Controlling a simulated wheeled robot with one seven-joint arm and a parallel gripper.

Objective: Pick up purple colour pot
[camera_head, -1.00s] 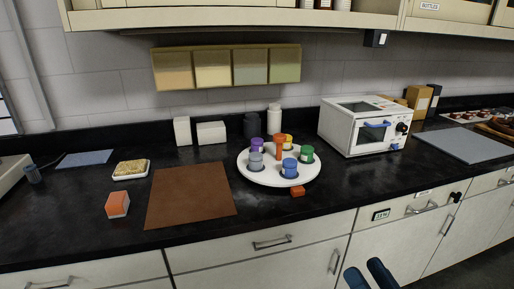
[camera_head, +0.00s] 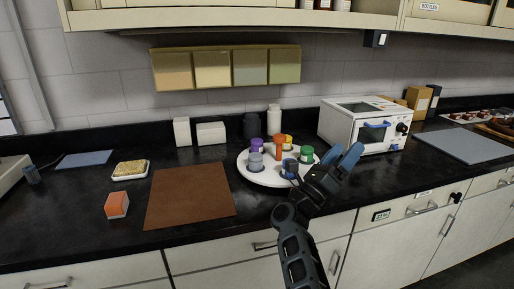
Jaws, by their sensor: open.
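The purple colour pot (camera_head: 257,145) stands at the back left of a round white turntable (camera_head: 247,174) on the black counter. It is upright among other pots: grey (camera_head: 255,162), orange (camera_head: 279,147), yellow (camera_head: 288,141), green (camera_head: 307,155) and blue (camera_head: 289,166). My gripper (camera_head: 347,157) has blue fingers, is open and empty, and hangs over the turntable's right front side. It is to the right of the purple pot and apart from it. My gripper and wrist hide the turntable's front right and part of the blue pot.
A brown mat (camera_head: 190,196) lies bare to the left, with an orange block (camera_head: 117,205) and a sponge on a dish (camera_head: 130,170) beyond it. A white oven (camera_head: 364,125) stands at right. White boxes (camera_head: 211,133) and bottles (camera_head: 274,119) stand behind the turntable.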

